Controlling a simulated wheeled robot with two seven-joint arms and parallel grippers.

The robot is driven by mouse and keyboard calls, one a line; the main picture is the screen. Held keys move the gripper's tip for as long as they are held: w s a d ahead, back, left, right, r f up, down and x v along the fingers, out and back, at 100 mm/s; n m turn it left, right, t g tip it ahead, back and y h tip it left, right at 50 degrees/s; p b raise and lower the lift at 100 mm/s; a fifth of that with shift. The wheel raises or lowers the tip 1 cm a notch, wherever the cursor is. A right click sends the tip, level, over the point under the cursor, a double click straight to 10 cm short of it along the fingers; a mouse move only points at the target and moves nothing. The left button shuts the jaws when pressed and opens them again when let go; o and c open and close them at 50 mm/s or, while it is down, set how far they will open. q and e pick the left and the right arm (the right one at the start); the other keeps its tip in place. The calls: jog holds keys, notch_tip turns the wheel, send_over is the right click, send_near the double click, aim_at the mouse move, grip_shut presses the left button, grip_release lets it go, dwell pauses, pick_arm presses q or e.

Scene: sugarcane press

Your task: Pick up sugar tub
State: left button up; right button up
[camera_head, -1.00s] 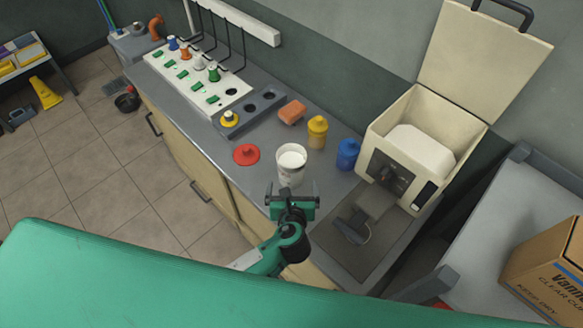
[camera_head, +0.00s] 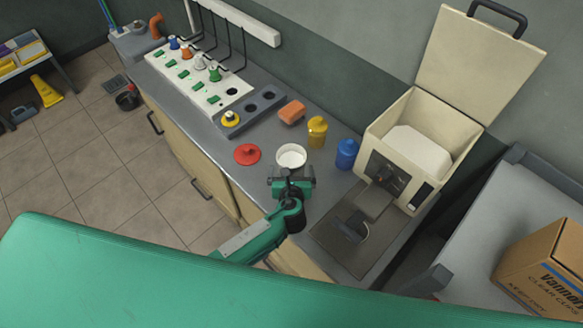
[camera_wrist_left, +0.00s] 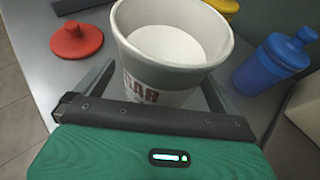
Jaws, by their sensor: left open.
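The sugar tub (camera_head: 291,157) is a white, open-topped tub with white contents, upright on the grey counter. In the left wrist view the tub (camera_wrist_left: 165,75) shows part of its dark red lettering. My left gripper (camera_head: 291,172) is open at the near side of the tub. In the wrist view its fingers (camera_wrist_left: 155,95) reach along both sides of the tub's lower part. Whether they touch it I cannot tell. A red lid with a knob (camera_head: 247,154) lies on the counter left of the tub. My right gripper is not in view.
A yellow container (camera_head: 317,132) and a blue container (camera_head: 346,154) stand behind and right of the tub. An orange block (camera_head: 292,112) lies farther back. A cream machine (camera_head: 400,190) with a raised lid stands at the right. A white rack (camera_head: 190,75) is at back left.

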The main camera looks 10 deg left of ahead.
pick_arm(q)
jog(key=c, duration=1.4)
jog(key=shift+r, duration=0.25)
jog(key=shift+r+b, duration=0.65)
jog(key=shift+r, duration=9.15)
